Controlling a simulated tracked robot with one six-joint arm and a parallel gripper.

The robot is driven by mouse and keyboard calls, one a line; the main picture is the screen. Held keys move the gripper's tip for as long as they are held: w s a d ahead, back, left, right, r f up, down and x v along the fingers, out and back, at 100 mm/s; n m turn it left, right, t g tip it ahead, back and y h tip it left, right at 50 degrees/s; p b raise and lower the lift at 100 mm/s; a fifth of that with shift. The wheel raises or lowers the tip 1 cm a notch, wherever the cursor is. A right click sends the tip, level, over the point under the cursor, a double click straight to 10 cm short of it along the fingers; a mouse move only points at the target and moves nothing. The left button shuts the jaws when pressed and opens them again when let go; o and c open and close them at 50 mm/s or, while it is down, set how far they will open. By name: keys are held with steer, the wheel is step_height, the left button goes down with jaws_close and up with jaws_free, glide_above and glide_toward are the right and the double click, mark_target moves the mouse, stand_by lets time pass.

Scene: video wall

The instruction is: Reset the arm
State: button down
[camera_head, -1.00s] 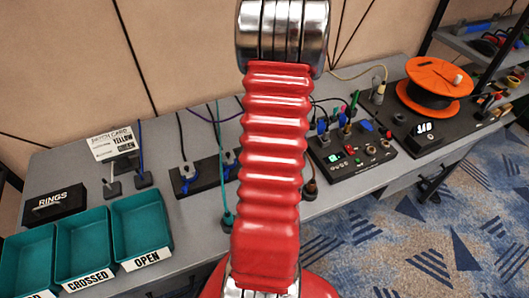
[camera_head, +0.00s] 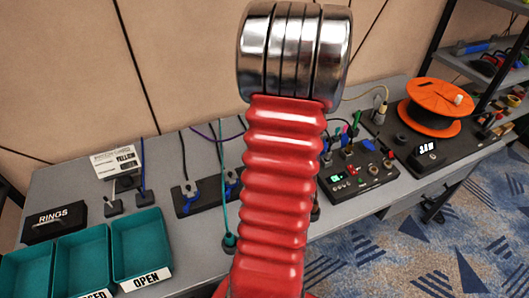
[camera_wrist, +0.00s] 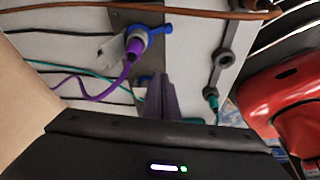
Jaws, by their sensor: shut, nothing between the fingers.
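My red ribbed arm with its silver joint (camera_head: 293,50) stands upright in the middle of the head view and hides part of the bench. My gripper is not visible in the head view. In the wrist view my gripper (camera_wrist: 160,80) shows as narrow dark fingers close together, shut and empty. A purple cable with a plug (camera_wrist: 137,45) in a blue-handled holder is beyond the fingertips, slightly left. I cannot tell the distance between them.
The grey bench (camera_head: 190,240) carries teal trays (camera_head: 140,245), a black RINGS box (camera_head: 53,222), a card (camera_head: 117,163), a black control box (camera_head: 355,180) and an orange reel (camera_head: 435,105). A shelf rack (camera_head: 470,60) stands at right. Patterned carpet (camera_head: 400,255) is clear in front.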

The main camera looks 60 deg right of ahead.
stand_by(0.5)
steer(key=w+a+r+m+t, duration=0.1)
steer(key=a+r, duration=0.4)
steer(key=a, duration=0.9)
steer(key=w+a+r+m+h, duration=0.1)
steer(key=w+a+r+m, duration=0.3)
steer(key=a, duration=1)
steer(key=w+a+r+m+t+h, duration=0.1)
steer(key=a+r, duration=0.6)
steer(key=a, duration=0.7)
steer(key=w+m, duration=0.1)
steer(key=w, duration=0.1)
steer(key=shift+w+a+r+m+t, duration=0.2)
steer(key=shift+w+a+m+t, duration=0.1)
steer(key=shift+w+m, duration=0.1)
steer(key=shift+d, duration=0.1)
